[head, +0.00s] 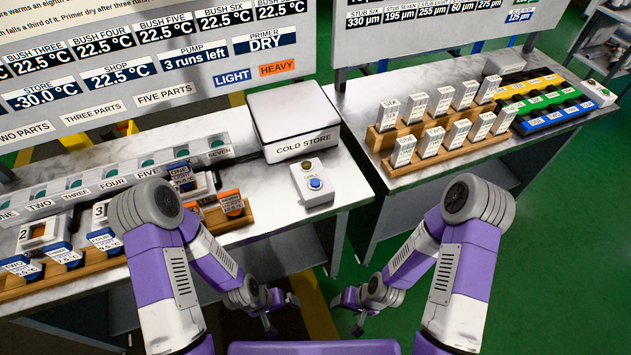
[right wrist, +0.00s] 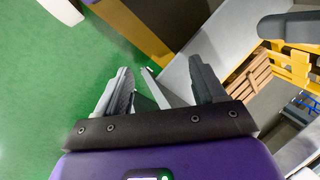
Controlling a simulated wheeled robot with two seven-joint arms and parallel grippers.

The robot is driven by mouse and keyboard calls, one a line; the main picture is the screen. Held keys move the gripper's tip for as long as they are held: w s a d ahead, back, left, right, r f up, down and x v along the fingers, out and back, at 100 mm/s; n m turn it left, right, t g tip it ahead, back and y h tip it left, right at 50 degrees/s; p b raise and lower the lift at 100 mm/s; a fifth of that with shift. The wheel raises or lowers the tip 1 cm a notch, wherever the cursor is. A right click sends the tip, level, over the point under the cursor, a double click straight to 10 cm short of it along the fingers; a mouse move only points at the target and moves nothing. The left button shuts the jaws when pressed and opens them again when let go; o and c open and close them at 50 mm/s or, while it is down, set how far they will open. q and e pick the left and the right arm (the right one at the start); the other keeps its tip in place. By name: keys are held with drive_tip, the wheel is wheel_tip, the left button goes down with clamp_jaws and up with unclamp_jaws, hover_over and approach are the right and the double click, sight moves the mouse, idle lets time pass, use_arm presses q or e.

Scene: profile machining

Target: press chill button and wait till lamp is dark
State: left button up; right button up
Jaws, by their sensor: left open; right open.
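The chill control (head: 312,182) is a small white box on the left bench, just in front of the cold store. My left gripper (head: 280,310) is open and empty, low in front of the left bench. My right gripper (head: 357,312) is open and empty, low beside it; its two fingers also show apart in the right wrist view (right wrist: 160,88). Neither gripper touches the control box.
Wooden racks (head: 130,248) with orange and blue labelled parts stand on the left bench. The right bench holds a stepped wooden rack (head: 385,140) of labelled white blocks and coloured trays (head: 555,118). Sign boards stand behind. Green floor (head: 545,230) is open at right.

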clamp_jaws()
idle(1.4)
